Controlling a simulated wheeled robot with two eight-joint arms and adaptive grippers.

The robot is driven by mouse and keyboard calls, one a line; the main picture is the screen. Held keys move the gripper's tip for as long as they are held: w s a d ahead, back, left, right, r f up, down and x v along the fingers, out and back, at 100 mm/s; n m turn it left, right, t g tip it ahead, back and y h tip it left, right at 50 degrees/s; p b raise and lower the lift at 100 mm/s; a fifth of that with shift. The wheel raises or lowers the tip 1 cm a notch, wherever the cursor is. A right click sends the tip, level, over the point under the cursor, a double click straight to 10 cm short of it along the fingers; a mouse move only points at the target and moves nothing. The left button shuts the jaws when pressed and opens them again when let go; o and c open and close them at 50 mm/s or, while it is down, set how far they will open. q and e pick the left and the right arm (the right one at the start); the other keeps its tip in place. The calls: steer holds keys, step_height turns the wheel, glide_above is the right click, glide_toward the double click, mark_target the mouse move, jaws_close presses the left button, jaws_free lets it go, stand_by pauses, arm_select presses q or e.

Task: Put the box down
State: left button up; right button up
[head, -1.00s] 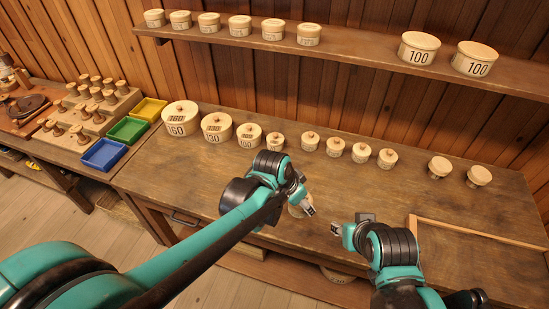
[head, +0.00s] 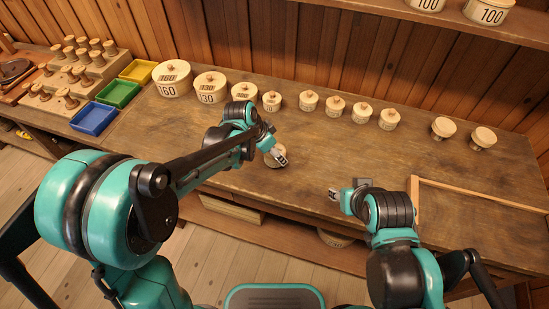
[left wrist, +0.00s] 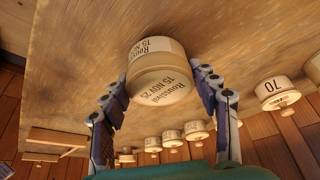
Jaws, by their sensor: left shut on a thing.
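The box is a small round pale-wood lidded one. In the left wrist view the box (left wrist: 160,78) sits between the fingertips, with dark lettering reading 15 NOV 25 on it. In the head view the box (head: 270,158) is partly hidden by my left gripper (head: 280,158). That gripper is shut on the box, over the bare front-middle of the bench (head: 330,160). The box is close to the bench top; I cannot tell whether it touches. My right gripper (head: 336,195) hangs apart near the bench's front edge; its finger gap is unclear.
A row of numbered round boxes (head: 211,88) stands along the back of the bench, with two pale knobbed pieces (head: 443,128) to the right. A wooden frame (head: 480,194) lies at right. Coloured trays (head: 118,93) stand left. The bench middle is clear.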

arm_select(q)
steer(key=shift+f, duration=1.1)
arm_select(e)
steer(key=shift+f, duration=0.6)
arm_select(q)
steer(key=shift+b, duration=0.3)
steer(key=shift+f, duration=0.2)
steer(key=o, duration=1.1)
steer(key=shift+c, duration=0.2)
arm_select(e)
steer(key=shift+f, duration=0.1)
arm_select(q)
steer(key=shift+r, duration=0.1)
